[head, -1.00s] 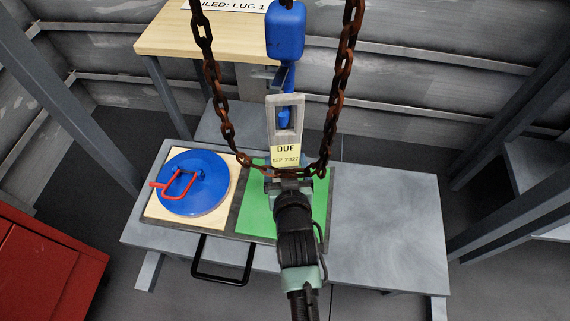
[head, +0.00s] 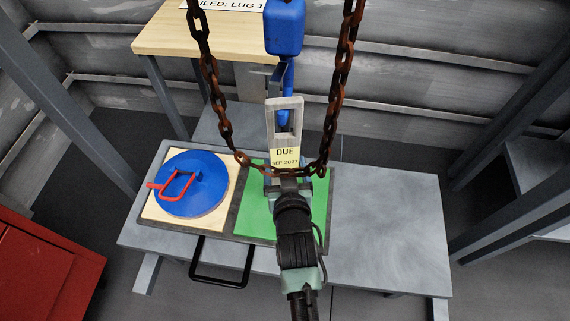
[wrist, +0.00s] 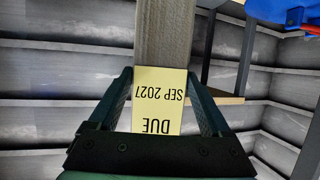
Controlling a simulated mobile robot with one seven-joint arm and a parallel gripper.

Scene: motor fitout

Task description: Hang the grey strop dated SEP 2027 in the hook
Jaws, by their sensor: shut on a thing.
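The grey strop (head: 271,121) stands upright in my gripper (head: 288,181), its window-like eye at the top. Its yellow tag reads DUE SEP 2027 in the head view and shows upside down in the wrist view (wrist: 160,98). In the wrist view my gripper (wrist: 160,105) is shut on the grey strop (wrist: 165,35). The blue hook (head: 284,108) hangs below a blue block (head: 284,28). In the head view the hook shows behind and through the strop's eye; I cannot tell whether it passes through.
A rusty chain loop (head: 340,90) hangs in front, crossing near my gripper. A blue disc with a red handle (head: 190,184) lies on the left of the tray, beside a green panel (head: 257,215). The grey bench (head: 385,220) is clear on the right.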

